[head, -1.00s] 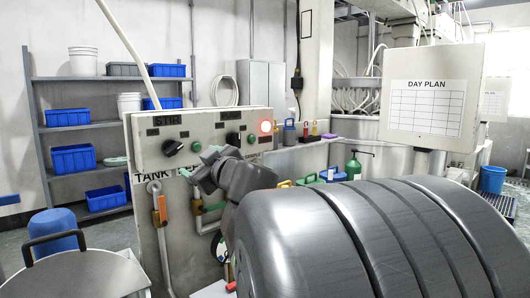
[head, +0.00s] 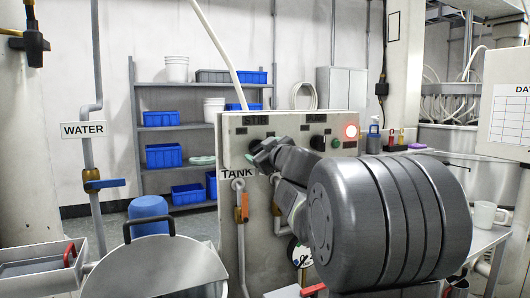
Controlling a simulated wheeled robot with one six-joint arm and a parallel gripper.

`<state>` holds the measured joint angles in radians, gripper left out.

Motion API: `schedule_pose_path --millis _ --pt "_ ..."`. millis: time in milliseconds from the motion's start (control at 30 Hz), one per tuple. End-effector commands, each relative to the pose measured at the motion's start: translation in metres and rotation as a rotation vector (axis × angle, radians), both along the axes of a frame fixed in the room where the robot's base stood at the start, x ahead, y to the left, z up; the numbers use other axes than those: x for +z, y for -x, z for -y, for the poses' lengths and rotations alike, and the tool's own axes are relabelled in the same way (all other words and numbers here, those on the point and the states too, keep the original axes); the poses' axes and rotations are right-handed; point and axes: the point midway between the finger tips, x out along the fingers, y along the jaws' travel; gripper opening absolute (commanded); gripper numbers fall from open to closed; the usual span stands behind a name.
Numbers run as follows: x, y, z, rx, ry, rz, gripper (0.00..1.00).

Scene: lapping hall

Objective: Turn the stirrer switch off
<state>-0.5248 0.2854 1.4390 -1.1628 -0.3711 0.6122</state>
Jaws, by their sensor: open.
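The grey control panel (head: 232,135) stands in the middle of the head view. It carries a STIR label (head: 256,120) at its upper left. My gripper (head: 260,157) is in front of the panel just below that label. It covers the place of the stirrer switch, so the switch's pointer cannot be made out. Whether the fingers touch the switch cannot be told. The jaws are open, and nothing is seen held in them.
An orange-handled valve (head: 241,208) is below. A water valve (head: 103,183) and a large pot (head: 155,268) are at left. A white mug (head: 485,215) stands right.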

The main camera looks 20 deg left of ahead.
Motion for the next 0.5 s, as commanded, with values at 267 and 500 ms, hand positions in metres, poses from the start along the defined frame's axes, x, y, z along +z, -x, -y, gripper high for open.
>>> schedule_pose_path --millis 267,500 --pt "0.0003 -0.0029 -0.0035 0.0 0.0 0.0 0.73" --pt "0.0002 -0.0028 -0.0034 0.0 0.0 0.0 0.43"
